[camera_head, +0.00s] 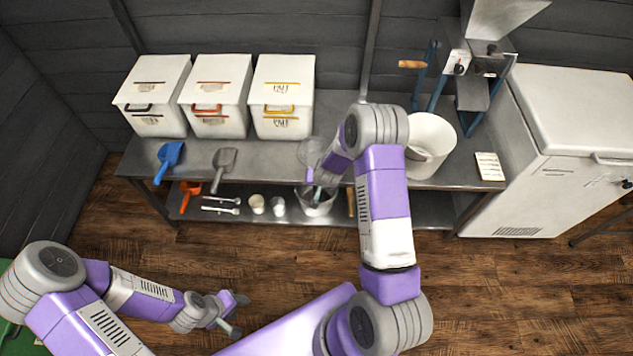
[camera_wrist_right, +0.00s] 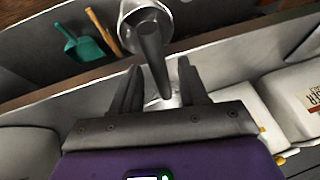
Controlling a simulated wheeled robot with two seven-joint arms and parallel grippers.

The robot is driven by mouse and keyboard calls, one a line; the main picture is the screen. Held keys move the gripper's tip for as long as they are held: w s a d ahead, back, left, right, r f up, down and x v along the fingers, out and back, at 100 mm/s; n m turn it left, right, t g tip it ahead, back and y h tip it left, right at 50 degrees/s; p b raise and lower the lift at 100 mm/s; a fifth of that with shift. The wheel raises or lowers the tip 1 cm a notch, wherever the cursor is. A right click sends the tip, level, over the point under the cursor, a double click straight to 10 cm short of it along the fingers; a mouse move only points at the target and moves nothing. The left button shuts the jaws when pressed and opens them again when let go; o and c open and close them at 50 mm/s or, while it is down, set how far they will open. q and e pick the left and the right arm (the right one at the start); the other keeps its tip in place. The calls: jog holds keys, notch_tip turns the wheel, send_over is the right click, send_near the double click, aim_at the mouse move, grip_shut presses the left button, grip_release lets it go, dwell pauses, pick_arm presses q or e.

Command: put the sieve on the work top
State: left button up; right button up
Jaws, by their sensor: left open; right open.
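The sieve, a round pale mesh disc (camera_head: 312,151), shows over the front part of the grey work top (camera_head: 282,160) in the head view, just left of my right arm; I cannot tell whether it rests there. My right gripper (camera_wrist_right: 161,70) is open. In the right wrist view a dark handle (camera_wrist_right: 153,55) runs from a round silvery rim (camera_wrist_right: 127,12) between its fingers, with gaps to both; it looks like the sieve's. My right wrist partly hides this area in the head view. My left gripper (camera_head: 235,314) is open and empty, low over the floor, away from the table.
Several lidded white bins, one at the left (camera_head: 155,95), line the back. A blue scoop (camera_head: 169,160) and a grey scoop (camera_head: 223,165) lie in front. A white bucket (camera_head: 432,137) and a mill (camera_head: 478,62) stand right. A pot (camera_head: 318,208) is on the lower shelf.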

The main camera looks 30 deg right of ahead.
jog(key=d+p+v, duration=0.1)
jog(key=p+v, duration=0.3)
jog(key=v, duration=0.8)
jog(key=s+a+f+n+g+y, duration=0.2)
jog(key=s+a+f, duration=0.2)
jog(key=s+a, duration=0.5)
jog(key=s+a+f+n+g+y, duration=0.2)
jog(key=s+a+f, duration=0.3)
jog(key=s+a, duration=0.4)
jog(key=shift+s+a+f+g+y, duration=0.3)
jog(key=shift+s+a+y, duration=0.1)
jog(key=shift+a, duration=0.7)
